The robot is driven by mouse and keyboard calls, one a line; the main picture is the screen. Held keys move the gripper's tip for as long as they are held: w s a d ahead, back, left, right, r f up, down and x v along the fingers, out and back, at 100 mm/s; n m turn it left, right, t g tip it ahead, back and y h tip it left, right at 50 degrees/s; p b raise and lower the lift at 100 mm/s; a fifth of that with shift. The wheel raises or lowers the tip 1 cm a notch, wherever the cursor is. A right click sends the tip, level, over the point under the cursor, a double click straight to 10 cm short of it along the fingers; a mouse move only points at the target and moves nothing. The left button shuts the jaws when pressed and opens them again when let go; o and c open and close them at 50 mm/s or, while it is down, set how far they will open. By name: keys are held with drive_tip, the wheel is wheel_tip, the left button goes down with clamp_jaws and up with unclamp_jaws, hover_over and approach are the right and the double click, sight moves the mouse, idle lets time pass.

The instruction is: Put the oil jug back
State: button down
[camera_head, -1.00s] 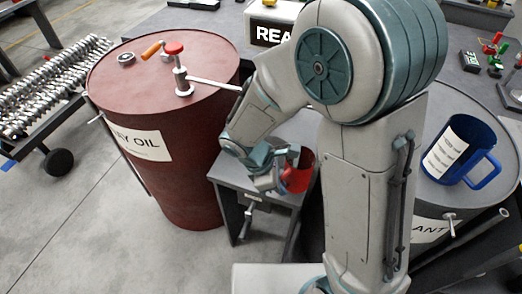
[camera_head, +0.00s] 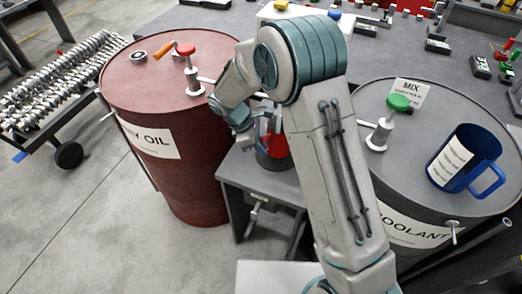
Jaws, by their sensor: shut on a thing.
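The red jug (camera_head: 275,153), which I take for the oil jug, is partly hidden behind my gripper (camera_head: 255,125) and arm. My gripper is shut on it. The jug appears over or on the small grey stand (camera_head: 262,187) between the two barrels; I cannot tell if its base touches the stand. The red oil barrel (camera_head: 185,170) is left of the jug, with a red-capped pump (camera_head: 193,75) on its lid. The fingertips are too small and covered to see clearly.
The grey coolant barrel (camera_head: 400,180) stands right, bearing a blue jug (camera_head: 448,160), a green-capped pump (camera_head: 385,125) and a MIX card (camera_head: 408,93). A rack of metal shafts (camera_head: 65,85) is at the left. Floor (camera_head: 80,230) at the lower left is clear.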

drive_tip(key=shift+f, duration=1.15)
drive_tip(key=shift+f, duration=0.25)
drive_tip(key=c, duration=1.5)
unclamp_jaws()
drive_tip(key=shift+r, duration=0.1)
